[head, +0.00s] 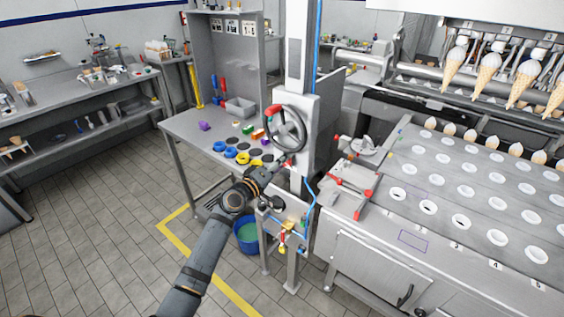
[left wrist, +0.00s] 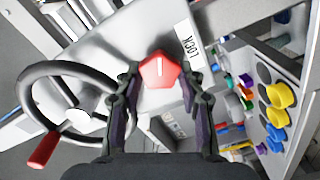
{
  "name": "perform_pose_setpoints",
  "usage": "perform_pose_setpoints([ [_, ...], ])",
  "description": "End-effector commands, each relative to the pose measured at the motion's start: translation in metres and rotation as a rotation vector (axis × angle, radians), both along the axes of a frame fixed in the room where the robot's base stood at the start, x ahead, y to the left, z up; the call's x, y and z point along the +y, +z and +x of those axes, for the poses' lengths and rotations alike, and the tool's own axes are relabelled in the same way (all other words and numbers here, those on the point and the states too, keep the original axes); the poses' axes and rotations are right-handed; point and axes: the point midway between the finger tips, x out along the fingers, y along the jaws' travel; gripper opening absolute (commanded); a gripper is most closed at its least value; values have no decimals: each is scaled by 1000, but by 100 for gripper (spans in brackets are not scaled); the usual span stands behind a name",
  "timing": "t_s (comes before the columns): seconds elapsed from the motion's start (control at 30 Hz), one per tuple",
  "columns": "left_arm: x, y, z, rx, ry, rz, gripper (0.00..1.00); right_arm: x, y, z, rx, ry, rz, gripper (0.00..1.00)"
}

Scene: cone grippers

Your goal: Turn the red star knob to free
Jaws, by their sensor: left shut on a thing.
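The red star knob (left wrist: 161,70) sits on a pale machine panel, with a short white line on its face. A white label reading LOCK (left wrist: 189,45) is up and right of the knob in the left wrist view. My left gripper (left wrist: 160,84) is shut on the knob, one finger on each side of it. In the head view, my left gripper (head: 275,168) reaches the grey-white column just below the handwheel; the knob is small there and partly covered. No label reading free can be made out. My right gripper is in neither view.
A handwheel with a red handle (head: 286,128) is close above the knob. A work table (head: 183,122) with coloured rings and blocks stands to the left. The ice-cream cone machine (head: 455,195) fills the right. A blue bucket (head: 246,238) is on the floor below.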

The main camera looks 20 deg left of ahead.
Motion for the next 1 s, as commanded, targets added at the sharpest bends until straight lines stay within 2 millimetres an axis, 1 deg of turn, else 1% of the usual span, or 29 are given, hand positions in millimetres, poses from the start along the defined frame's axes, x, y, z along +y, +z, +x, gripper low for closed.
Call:
perform_pose_setpoints([
  [0.2,0,0,0,66,1,-178,7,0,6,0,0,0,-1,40],
  [0.5,0,-1,0,131,1,-359,7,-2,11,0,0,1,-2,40],
  [0.73,1,-2,0,158,2,-432,7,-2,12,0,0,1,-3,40],
  [1.0,1,-3,0,167,2,-458,7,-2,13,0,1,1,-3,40],
])
